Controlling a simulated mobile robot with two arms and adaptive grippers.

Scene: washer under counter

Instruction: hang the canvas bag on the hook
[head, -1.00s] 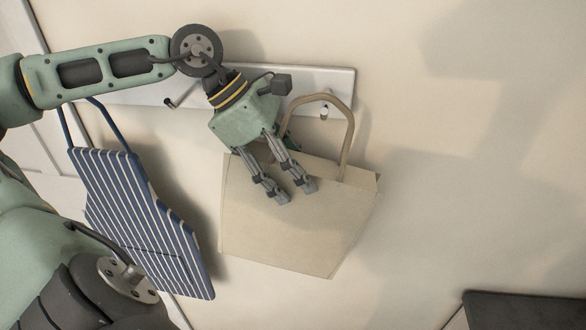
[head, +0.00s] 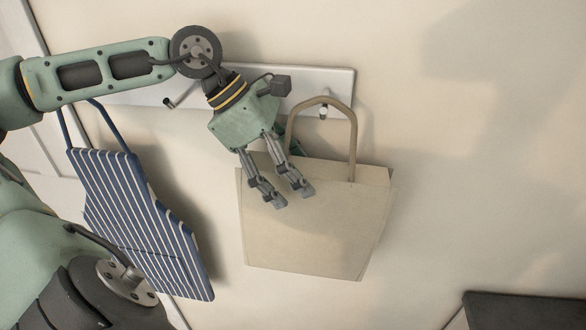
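The beige canvas bag (head: 315,228) hangs against the wall with its handle (head: 352,140) upright. The top of the handle loop lies around the right-hand hook (head: 323,111) on the white rail and appears to rest over it. My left gripper (head: 290,197) points down in front of the bag's upper left part. Its fingers are apart with nothing visible between them, and they overlap the bag in the picture; I cannot tell whether they touch it. The left part of the bag's opening is hidden behind the gripper. My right gripper is not in view.
The white hook rail (head: 335,82) runs along the wall, with another hook (head: 170,102) at its left. A blue-and-white striped item (head: 140,220) hangs left of the bag. The wall to the right is clear. A dark-topped object (head: 525,308) stands at the lower right.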

